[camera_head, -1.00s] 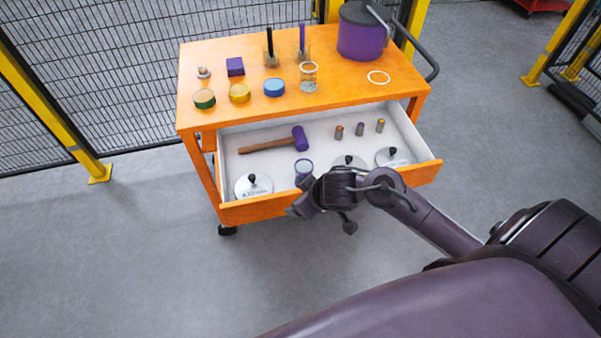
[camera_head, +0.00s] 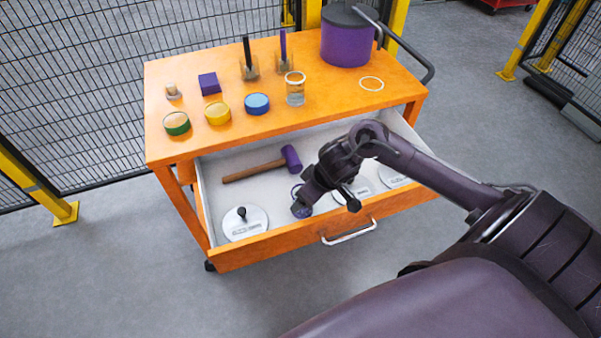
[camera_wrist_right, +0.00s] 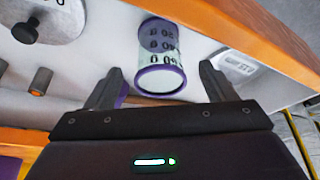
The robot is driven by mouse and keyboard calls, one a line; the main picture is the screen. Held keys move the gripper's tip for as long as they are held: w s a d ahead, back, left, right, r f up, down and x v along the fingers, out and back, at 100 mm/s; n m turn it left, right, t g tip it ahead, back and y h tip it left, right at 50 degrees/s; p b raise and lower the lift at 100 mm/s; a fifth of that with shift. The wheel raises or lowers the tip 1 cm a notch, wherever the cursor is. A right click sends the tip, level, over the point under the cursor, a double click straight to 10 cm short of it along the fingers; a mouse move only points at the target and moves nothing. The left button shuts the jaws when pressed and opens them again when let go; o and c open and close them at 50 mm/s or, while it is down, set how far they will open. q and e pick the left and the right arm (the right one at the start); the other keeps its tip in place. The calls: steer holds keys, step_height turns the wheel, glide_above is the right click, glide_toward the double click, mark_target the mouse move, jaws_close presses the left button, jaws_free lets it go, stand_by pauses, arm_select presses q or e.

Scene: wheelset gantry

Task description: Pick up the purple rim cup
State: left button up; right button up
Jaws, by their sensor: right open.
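The purple rim cup (camera_wrist_right: 161,58) is a clear cup with dark markings and a purple ring at its rim. In the right wrist view it lies between and just beyond the two open fingers of my right gripper (camera_wrist_right: 160,88); I see no contact. In the head view the cup (camera_head: 299,193) is in the open drawer, mostly hidden by my right gripper (camera_head: 302,208), which reaches down over it from the right. My left gripper is not in view.
The drawer (camera_head: 218,180) of the orange cart also holds a purple mallet (camera_head: 290,158) and round white discs with black knobs (camera_head: 243,222). Its front wall is close to my right gripper. A white-rimmed glass (camera_head: 295,90) and a purple pot (camera_head: 345,40) stand on the cart top.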

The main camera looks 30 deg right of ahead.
mark_target(304, 213)
steer(key=b+x, duration=0.1)
steer(key=x, duration=0.4)
steer(key=shift+s+d, duration=0.1)
steer(key=shift+w+f, duration=0.2)
steer(key=shift+f, duration=0.2)
steer(key=c, duration=1.1)
steer(key=shift+o, duration=0.2)
steer(key=shift+r, duration=0.15)
